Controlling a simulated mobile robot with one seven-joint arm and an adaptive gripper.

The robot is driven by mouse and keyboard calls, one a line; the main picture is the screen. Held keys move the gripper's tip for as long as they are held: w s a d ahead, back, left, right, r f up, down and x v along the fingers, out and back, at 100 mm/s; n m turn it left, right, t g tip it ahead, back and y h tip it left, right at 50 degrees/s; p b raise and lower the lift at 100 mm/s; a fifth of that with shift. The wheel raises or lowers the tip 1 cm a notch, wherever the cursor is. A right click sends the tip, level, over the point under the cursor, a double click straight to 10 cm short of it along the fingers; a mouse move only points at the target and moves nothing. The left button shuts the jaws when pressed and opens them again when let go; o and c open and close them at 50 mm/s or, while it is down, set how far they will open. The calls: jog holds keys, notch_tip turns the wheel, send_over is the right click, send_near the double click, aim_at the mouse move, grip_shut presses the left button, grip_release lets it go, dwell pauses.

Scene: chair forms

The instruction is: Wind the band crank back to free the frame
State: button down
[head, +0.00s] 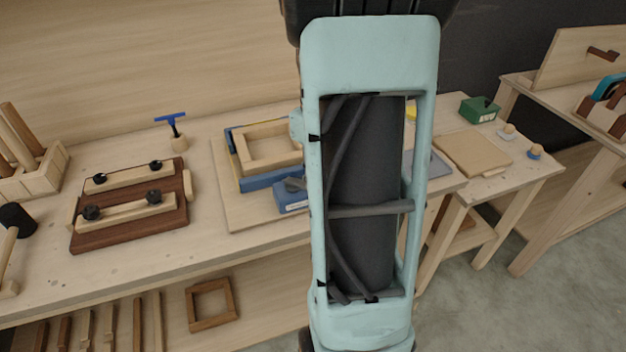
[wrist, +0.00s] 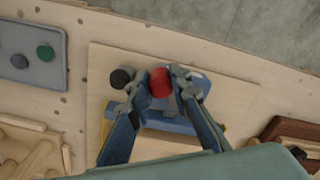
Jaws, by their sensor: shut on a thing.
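The light wooden frame (head: 270,158) sits on a board, with the blue band clamp (head: 262,184) along its sides; it also shows in the wrist view (wrist: 165,146). The clamp's blue block (head: 292,204) is at the near right corner of the frame. In the wrist view, the crank's red knob (wrist: 160,83) is between the fingertips of my gripper (wrist: 153,84), which is shut on it. A dark round knob (wrist: 122,77) is just left of the left finger. In the head view my arm hides the gripper and the red knob.
A dark jig with black knobs (head: 130,205) lies to the left on the bench. A blue T-handled tool (head: 173,130) stands behind it. A grey tray (wrist: 35,58) with round pieces is at the wrist view's left. The pale base board (wrist: 225,90) is bare right of the gripper.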

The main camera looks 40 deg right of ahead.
jog(key=shift+w+d+n, duration=0.45)
jog(key=shift+d+n, duration=0.15)
jog(key=shift+n, duration=0.6)
jog(key=c, duration=1.7)
grip_release()
jog(key=shift+c, duration=0.2)
jog(key=shift+a, duration=0.1)
